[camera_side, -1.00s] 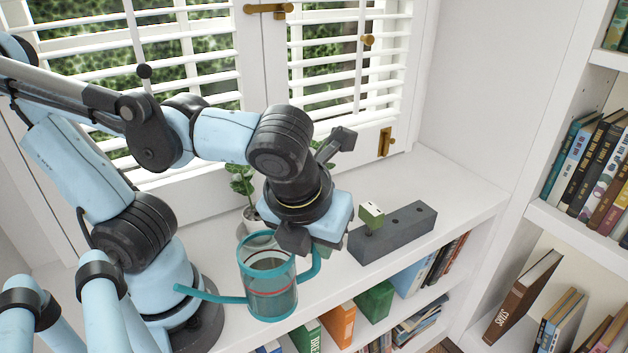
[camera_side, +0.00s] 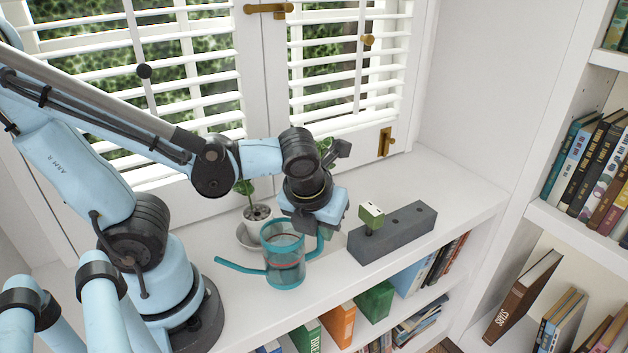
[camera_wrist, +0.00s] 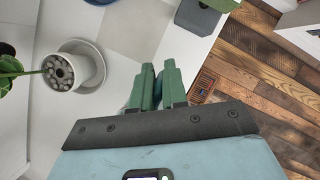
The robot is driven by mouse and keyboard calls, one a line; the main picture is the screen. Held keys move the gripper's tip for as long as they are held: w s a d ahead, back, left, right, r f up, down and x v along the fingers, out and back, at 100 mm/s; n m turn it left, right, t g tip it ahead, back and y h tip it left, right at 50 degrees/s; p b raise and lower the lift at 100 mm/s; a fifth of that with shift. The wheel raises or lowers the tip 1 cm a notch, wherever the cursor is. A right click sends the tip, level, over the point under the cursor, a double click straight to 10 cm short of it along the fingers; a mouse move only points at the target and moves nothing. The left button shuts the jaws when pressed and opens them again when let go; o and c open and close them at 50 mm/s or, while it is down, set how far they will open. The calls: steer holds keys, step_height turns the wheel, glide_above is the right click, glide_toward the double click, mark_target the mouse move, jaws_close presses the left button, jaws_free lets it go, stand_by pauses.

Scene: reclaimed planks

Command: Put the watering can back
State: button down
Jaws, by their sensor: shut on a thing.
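The watering can (camera_side: 285,265) is a see-through teal vessel with a long thin spout pointing left and a handle on its right. It is roughly upright over the white sill in the side view; I cannot tell whether its base touches the surface. My gripper (camera_side: 318,230) is at the can's right side, shut on its handle, pointing down. In the wrist view my green fingers (camera_wrist: 157,88) are close together. The handle between them is hard to make out there, and the can's body is not clearly visible.
A potted plant in a white pot (camera_side: 257,217) stands on a saucer behind the can; the pot also shows in the wrist view (camera_wrist: 75,70). A grey block with holes (camera_side: 400,235) and a green piece (camera_side: 371,215) stands to the right. The sill's right end is clear.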

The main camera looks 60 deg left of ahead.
steer(key=shift+f, duration=1.7)
steer(key=c, duration=1.1)
jaws_free()
steer(key=shift+f, duration=0.15)
steer(key=shift+c, duration=0.2)
steer(key=shift+v, duration=6.1)
steer(key=w+a+f+n+t+h, duration=0.1)
steer(key=w+a+n, duration=0.1)
steer(key=n, duration=1.2)
steer(key=w+a+f+n+t+h, duration=0.1)
steer(key=w+n, duration=0.3)
steer(key=n, duration=1.1)
steer(key=shift+a+t, duration=0.75)
steer(key=shift+t, duration=0.05)
